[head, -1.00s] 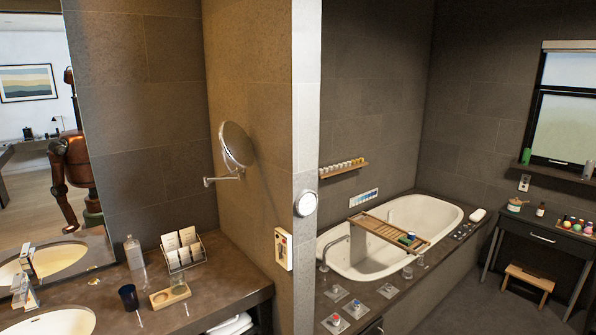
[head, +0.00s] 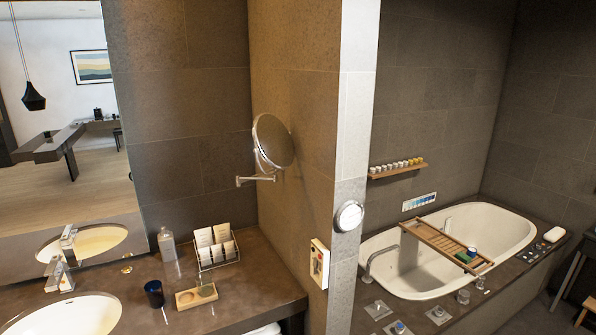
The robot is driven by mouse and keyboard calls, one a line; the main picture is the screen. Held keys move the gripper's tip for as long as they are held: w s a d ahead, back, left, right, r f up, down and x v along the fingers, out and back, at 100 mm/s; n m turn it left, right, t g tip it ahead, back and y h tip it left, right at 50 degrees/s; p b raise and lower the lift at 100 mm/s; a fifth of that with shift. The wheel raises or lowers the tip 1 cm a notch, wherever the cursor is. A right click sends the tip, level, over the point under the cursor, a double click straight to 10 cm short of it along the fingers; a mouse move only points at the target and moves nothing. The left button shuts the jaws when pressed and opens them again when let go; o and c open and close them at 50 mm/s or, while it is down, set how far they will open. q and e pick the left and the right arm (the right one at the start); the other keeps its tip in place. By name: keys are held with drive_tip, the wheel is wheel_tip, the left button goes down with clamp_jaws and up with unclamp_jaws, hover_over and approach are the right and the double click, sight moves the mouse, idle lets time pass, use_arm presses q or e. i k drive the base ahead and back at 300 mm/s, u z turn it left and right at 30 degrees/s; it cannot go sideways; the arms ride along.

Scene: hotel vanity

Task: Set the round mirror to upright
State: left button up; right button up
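The round mirror (head: 273,141) is mounted on the side wall above the right end of the vanity counter, on a short metal wall arm (head: 256,179). Its disc is tilted, with its top leaning to the left and its lower edge out to the right. Neither of my grippers shows in the head view.
The dark vanity counter (head: 252,293) lies below the mirror. On it stand a wire rack of cards (head: 220,250), a clear bottle (head: 167,244), a dark blue cup (head: 154,293) and a wooden tray (head: 188,300). A bathtub (head: 405,262) lies beyond the wall to the right.

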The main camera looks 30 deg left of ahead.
sight(273, 140)
drive_tip(key=u, duration=0.55)
drive_tip(key=i, duration=0.8)
drive_tip(key=u, duration=0.85)
